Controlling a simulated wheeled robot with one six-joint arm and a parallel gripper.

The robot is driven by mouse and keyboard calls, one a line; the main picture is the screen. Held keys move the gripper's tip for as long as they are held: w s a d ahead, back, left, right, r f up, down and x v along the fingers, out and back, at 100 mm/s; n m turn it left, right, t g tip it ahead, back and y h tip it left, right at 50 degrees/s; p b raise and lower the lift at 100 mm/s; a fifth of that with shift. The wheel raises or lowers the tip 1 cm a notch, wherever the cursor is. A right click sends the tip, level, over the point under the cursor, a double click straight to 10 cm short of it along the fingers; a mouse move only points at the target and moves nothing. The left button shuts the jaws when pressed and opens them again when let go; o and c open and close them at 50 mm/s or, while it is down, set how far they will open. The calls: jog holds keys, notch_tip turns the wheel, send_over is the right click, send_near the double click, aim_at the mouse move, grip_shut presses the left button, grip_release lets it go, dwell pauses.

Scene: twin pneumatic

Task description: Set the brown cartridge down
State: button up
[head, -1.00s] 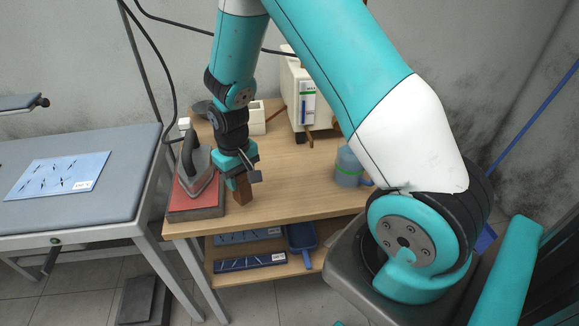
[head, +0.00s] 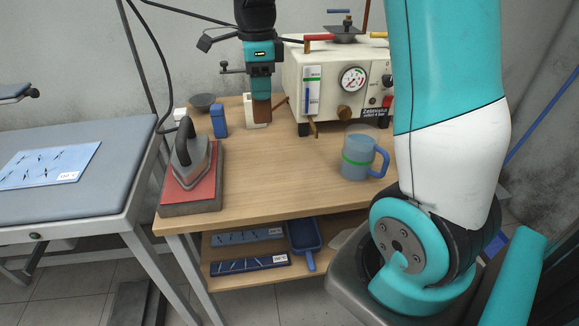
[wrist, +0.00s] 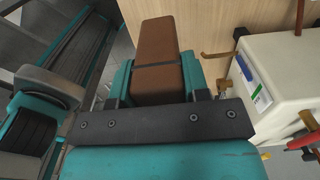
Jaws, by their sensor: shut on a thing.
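The brown cartridge (head: 262,111) is an upright block under my gripper (head: 261,95), at the back of the wooden table in the head view. My gripper is shut on it. In the wrist view the cartridge (wrist: 157,50) sticks out past the teal fingers of my gripper (wrist: 157,80), one on each side. In the head view the cartridge's lower end overlaps a small white holder (head: 249,106); I cannot tell whether it touches the holder or the tabletop.
An iron on a red pad (head: 193,165) is front left, a blue mug (head: 358,158) right. The table's middle (head: 275,165) is clear.

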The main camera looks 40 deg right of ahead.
notch_tip(320, 180, down, 19)
jog(key=shift+f, duration=0.1)
jog(key=shift+f, duration=0.1)
dwell(0.3)
jog(key=o, duration=1)
